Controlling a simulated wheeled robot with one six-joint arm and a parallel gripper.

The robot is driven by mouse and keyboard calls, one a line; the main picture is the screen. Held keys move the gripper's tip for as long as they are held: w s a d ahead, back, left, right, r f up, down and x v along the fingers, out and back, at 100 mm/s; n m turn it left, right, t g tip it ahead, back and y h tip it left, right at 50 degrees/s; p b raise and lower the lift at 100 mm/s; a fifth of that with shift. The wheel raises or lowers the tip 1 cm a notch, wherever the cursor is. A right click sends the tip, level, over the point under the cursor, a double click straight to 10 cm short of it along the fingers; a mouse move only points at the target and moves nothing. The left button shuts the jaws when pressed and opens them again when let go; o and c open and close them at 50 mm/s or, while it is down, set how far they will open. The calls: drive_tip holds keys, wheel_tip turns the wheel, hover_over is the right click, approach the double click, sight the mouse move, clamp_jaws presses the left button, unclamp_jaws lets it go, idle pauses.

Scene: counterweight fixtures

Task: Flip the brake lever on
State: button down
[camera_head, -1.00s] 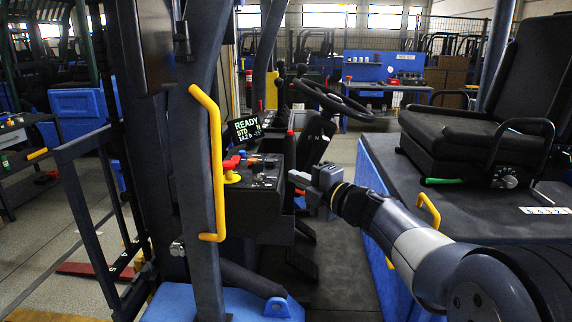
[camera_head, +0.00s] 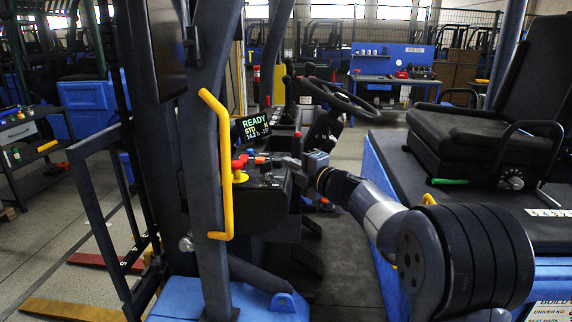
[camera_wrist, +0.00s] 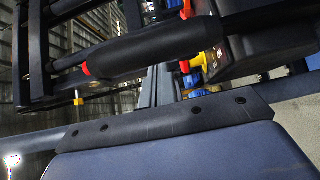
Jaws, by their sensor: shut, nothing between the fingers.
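My gripper (camera_head: 283,161) is in the head view at the right edge of the dark console (camera_head: 270,190), pointing left across it. Its fingers are shut, with nothing seen held. A red knob on a yellow base (camera_head: 239,172) sits at the console's left end, partly behind the yellow grab handle. More red shows between this knob and my gripper; I cannot tell if it is the brake lever or my fingertips. In the wrist view, a dark rounded bar (camera_wrist: 150,48) with red at its end lies ahead of my gripper body. Contact cannot be told.
The display (camera_head: 252,127) reads READY. The yellow grab handle (camera_head: 226,190) on the dark post stands left of the console. The steering wheel (camera_head: 340,98) is behind my gripper, and the black seat (camera_head: 480,130) is at right. Open floor lies beyond.

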drive_tip(key=shift+d, duration=0.15)
drive_tip(key=d+f+m+t+b, duration=0.2)
drive_tip(key=d+m+b, duration=0.1)
drive_tip(key=d+b, duration=0.4)
drive_tip(key=d+f+m+t+y+b, duration=0.1)
drive_tip(key=d+f+m+t+b, duration=0.1)
drive_tip(key=d+b, duration=0.5)
drive_tip(key=shift+s+f+m+t+b, duration=0.25)
drive_tip(key=shift+m+t+b, duration=0.1)
drive_tip(key=shift+m+t, duration=0.55)
drive_tip(key=shift+d, duration=0.1)
drive_tip(key=s+a+r, duration=0.2)
drive_tip(key=a+r, duration=0.1)
drive_tip(key=b+v, duration=0.1)
drive_tip(key=v, duration=0.9)
drive_tip(key=shift+f+b, duration=0.3)
drive_tip(key=shift+b, duration=0.05)
